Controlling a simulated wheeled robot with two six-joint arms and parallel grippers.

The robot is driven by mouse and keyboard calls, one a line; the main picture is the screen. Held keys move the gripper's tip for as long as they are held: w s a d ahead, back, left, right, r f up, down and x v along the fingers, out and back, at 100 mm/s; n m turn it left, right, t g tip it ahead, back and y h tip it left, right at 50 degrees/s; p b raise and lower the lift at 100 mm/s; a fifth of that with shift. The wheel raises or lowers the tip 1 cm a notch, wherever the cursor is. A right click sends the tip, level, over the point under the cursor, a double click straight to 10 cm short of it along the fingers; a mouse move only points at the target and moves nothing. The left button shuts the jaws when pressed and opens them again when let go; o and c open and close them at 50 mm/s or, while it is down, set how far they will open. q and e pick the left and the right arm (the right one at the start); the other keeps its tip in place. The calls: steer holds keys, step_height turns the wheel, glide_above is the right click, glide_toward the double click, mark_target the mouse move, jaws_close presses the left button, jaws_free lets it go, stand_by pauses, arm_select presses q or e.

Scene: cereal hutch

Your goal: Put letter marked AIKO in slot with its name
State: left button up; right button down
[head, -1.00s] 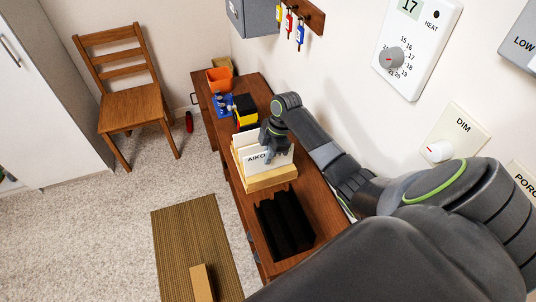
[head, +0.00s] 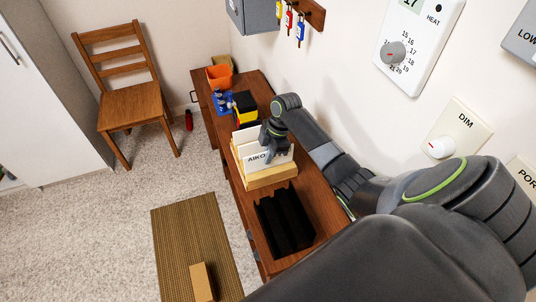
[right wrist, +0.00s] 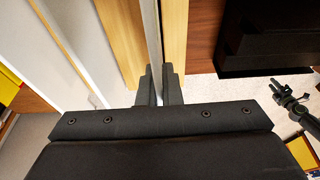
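A wooden letter rack (head: 272,178) stands on the brown cabinet, with white cards upright in it. The front white card, the AIKO letter (head: 257,158), shows its name toward the head camera. My right gripper (head: 272,150) is at the top edge of this letter, covering part of it. In the right wrist view my right gripper (right wrist: 159,88) is shut on the thin edge of the letter (right wrist: 153,30), between two wooden strips. How deep the letter sits is hidden. A dark gripper, apparently my left gripper (right wrist: 290,102), shows at the right of the right wrist view, too small to judge.
A black slotted tray (head: 286,225) is in front of the rack on the cabinet. Behind the rack are a black and yellow block (head: 244,108), blue things (head: 222,99) and an orange container (head: 219,76). A tan box (head: 201,283) lies on the floor mat (head: 185,235).

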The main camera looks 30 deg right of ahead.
steer(key=c, duration=1.1)
jaws_free()
steer(key=shift+r, duration=0.2)
steer(key=shift+r+p, duration=2.35)
steer(key=shift+p, duration=0.2)
